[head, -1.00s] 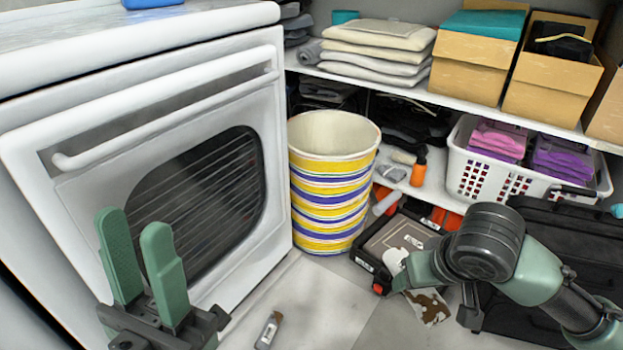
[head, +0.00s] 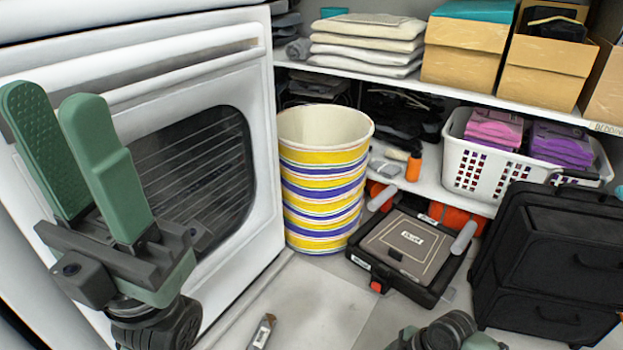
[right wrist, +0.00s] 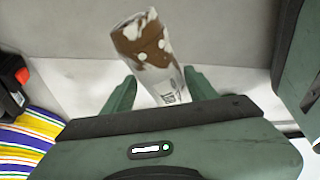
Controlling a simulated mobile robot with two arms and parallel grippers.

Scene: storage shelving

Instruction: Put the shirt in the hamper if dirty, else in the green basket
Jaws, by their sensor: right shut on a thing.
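The shirt (right wrist: 152,58) shows in the right wrist view as a white bundle with large brown stains and some small dark print. My right gripper (right wrist: 160,90) is shut on it, with one green finger on each side. A tall round bin with yellow, blue and white stripes, likely the hamper (head: 323,185), stands open on the floor beside the white appliance. My left gripper (head: 52,100) is open and empty in front of the appliance. I see no green basket.
A black tool case (head: 410,250) lies right of the striped bin, with a black suitcase (head: 550,262) farther right. A white basket (head: 490,172) of purple cloths sits on the low shelf.

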